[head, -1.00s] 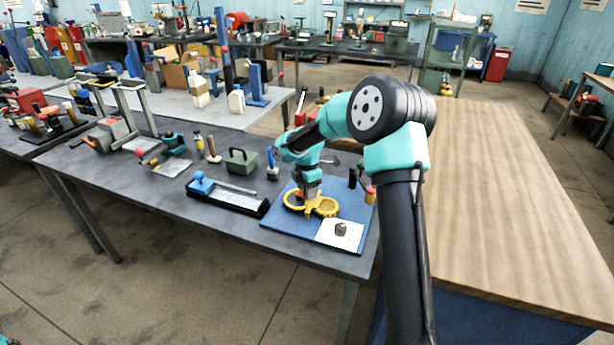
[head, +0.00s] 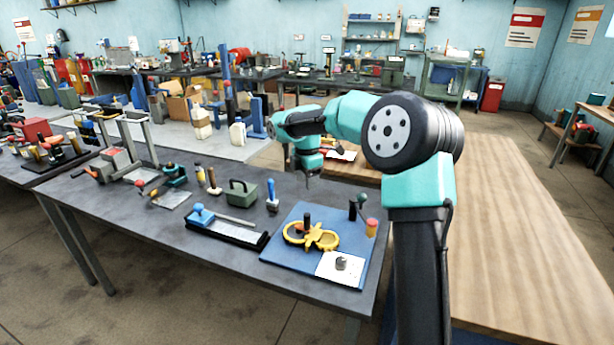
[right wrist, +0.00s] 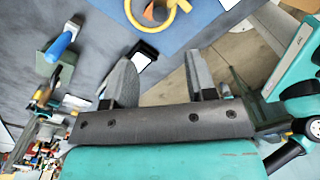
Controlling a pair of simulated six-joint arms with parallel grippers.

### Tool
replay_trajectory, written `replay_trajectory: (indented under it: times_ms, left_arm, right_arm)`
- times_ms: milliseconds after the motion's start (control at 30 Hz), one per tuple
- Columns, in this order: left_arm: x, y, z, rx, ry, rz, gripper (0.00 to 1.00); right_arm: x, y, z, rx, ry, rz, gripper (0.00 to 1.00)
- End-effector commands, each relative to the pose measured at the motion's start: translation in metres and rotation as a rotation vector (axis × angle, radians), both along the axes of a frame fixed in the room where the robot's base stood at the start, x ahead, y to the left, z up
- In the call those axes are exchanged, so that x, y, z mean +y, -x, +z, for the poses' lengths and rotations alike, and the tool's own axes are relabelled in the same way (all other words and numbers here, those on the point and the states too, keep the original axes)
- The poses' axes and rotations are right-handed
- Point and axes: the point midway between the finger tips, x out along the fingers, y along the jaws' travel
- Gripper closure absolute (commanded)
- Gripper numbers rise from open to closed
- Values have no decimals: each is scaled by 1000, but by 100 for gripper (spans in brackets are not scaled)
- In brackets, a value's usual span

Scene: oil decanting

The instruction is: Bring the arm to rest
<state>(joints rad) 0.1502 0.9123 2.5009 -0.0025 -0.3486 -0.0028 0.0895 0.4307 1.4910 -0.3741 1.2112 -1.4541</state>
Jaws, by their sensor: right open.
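My right gripper (head: 308,181) is raised above the grey bench near its back edge, beyond the blue mat (head: 283,250). In the right wrist view my right gripper (right wrist: 158,83) has its two fingers well apart with nothing held between them. A yellow ring-shaped tool (head: 311,237) lies on the mat, with a dark upright part beside it; part of it also shows at the top of the right wrist view (right wrist: 170,20). A white card (head: 340,268) with a small grey piece (head: 341,263) lies at the mat's front right. My left gripper is not in view.
A green toolbox (head: 238,193), a blue-handled brush (head: 272,196) and a black tray (head: 228,228) stand left of the mat. The wooden table (head: 510,230) at right looks clear.

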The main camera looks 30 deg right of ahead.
Motion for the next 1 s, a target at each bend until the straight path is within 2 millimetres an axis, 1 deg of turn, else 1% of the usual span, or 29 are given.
replay_trajectory:
  times_ms: [67,200,667,767,867,967,1000]
  left_arm:
    - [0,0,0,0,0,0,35]
    - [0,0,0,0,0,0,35]
    - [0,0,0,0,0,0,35]
    - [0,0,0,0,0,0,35]
    - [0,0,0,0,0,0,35]
    - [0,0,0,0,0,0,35]
    - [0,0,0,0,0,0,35]
  right_arm:
    - [0,0,8,-3,0,0,49]
    - [0,0,13,0,-1,0,49]
    - [1,0,12,-1,-1,-1,49]
    - [5,-6,7,-14,-1,-12,49]
    - [17,-20,-6,-50,-4,-41,49]
    - [40,-43,-27,-115,-18,-93,49]
    - [51,-53,-36,-146,-28,-119,49]
